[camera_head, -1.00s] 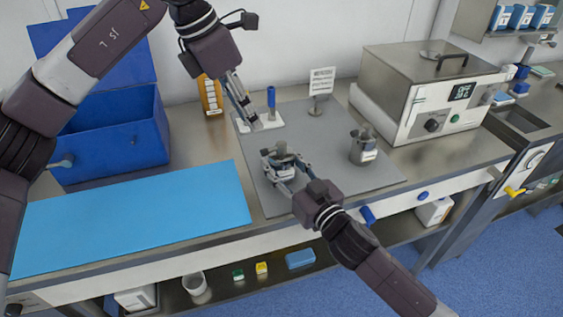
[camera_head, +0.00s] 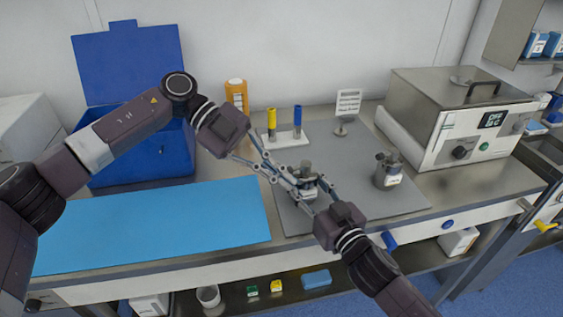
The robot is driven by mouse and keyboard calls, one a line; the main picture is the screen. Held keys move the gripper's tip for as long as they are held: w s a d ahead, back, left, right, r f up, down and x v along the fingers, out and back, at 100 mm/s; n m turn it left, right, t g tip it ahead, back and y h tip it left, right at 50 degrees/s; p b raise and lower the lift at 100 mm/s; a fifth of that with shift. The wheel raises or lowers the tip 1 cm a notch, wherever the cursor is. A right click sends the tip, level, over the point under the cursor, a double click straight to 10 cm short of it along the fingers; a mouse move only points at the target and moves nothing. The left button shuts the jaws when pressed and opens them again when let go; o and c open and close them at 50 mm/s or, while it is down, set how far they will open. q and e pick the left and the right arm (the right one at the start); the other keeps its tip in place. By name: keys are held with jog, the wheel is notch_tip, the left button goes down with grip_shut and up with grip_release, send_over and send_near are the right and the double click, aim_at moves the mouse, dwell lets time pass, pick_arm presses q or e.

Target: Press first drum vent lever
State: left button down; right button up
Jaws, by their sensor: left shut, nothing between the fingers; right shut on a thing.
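A small metal drum (camera_head: 309,190) with a white label stands on the grey mat (camera_head: 350,150). My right gripper (camera_head: 306,189) is shut on this drum from the front right. My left gripper (camera_head: 291,184) is shut and empty, with its fingertips close against the left side of the drum. I cannot tell whether they touch it. The vent lever is too small and too covered by the fingers to make out. A second metal drum (camera_head: 388,171) with a label stands apart to the right on the mat.
A white stand (camera_head: 284,138) with a yellow and a blue post is behind the drum. A small sign (camera_head: 347,104) stands at the back. A steel sterilizer (camera_head: 450,115) is at right. A blue bin (camera_head: 135,160) and light blue mat (camera_head: 150,228) are at left.

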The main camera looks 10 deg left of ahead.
pick_arm(q)
jog(key=n+h, duration=0.2)
jog(key=n, duration=0.4)
jog(key=n+t+h, duration=0.5)
jog(key=n+t, duration=0.4)
jog(key=n, duration=1.5)
send_near(297, 169)
jog(key=w+a, duration=0.3)
jog(key=w, duration=0.3)
jog(key=shift+s+a+r, duration=0.15)
jog(key=shift+a+r, duration=0.1)
jog(key=shift+r, duration=0.25)
jog(key=shift+d, duration=0.1)
jog(key=f+x, duration=0.1)
jog(key=x, duration=1)
jog(key=shift+s+a, duration=0.2)
jog(key=shift+s, duration=0.5)
jog(key=shift+s+a, duration=0.2)
jog(key=shift+s, duration=0.5)
jog(key=shift+s+a, duration=0.25)
jog(key=shift+s, duration=0.5)
